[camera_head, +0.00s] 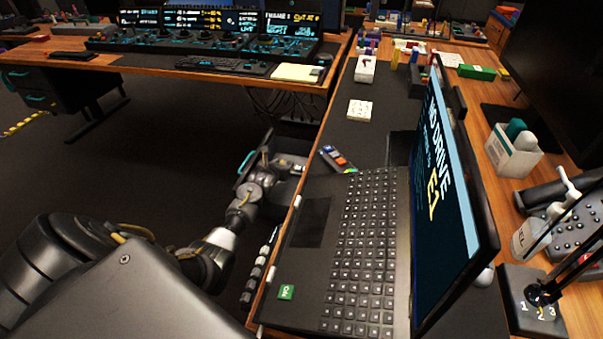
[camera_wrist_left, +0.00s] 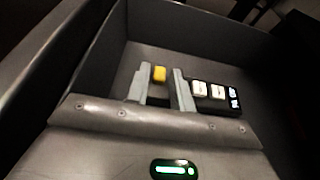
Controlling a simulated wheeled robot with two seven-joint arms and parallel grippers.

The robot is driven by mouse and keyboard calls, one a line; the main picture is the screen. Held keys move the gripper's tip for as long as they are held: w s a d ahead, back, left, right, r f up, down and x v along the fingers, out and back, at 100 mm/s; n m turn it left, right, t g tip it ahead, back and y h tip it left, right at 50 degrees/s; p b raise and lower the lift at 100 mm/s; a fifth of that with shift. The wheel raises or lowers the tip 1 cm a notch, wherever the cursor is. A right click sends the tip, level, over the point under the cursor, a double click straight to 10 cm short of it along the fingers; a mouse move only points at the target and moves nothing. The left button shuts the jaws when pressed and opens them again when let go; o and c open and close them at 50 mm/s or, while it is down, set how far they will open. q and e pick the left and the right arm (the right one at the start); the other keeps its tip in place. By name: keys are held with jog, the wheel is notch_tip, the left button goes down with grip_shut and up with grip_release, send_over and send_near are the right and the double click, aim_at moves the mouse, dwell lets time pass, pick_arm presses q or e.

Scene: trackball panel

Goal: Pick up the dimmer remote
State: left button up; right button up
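In the left wrist view, a small black remote (camera_wrist_left: 218,92) with white buttons and white lettering lies inside a dark grey open drawer (camera_wrist_left: 100,60). I take it to be the dimmer remote. My left gripper (camera_wrist_left: 160,84) reaches into the drawer with its two fingers apart. A yellow piece (camera_wrist_left: 160,73) shows between the fingers; I cannot tell whether it belongs to the remote. The right finger hides the remote's left end. In the head view, my left arm reaches to the open drawer (camera_head: 243,163) under the desk. My right gripper is not in view.
The drawer walls stand close around my left gripper. The desk edge and a laptop (camera_head: 362,250) lie just right of my left arm. The floor left of the desk is clear.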

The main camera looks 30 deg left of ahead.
pick_arm(q)
grip_shut()
